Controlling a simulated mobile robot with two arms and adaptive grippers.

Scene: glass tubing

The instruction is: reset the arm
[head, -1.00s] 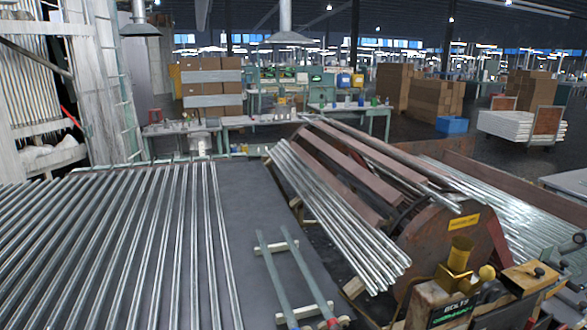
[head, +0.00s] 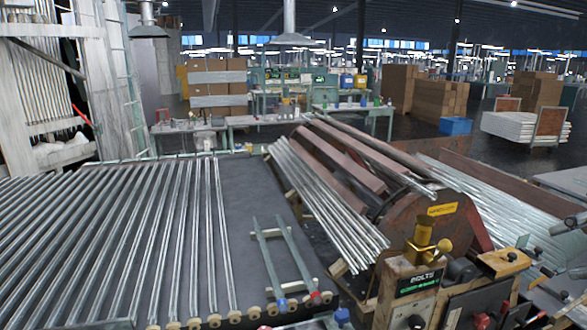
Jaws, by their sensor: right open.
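No object is named by the task, and neither arm stands out clearly in the head view. What looks like my right gripper (head: 556,290) is low at the right edge, among grey and dark machine parts. It is open, and I see nothing held in it. Its fingers are hard to tell from the clutter around it. My left gripper is not in view.
A conveyor with long metal rollers (head: 150,235) fills the left front. A rack of glass tubes (head: 325,205) leans beside a rusty drum (head: 405,220). Dark floor lies behind.

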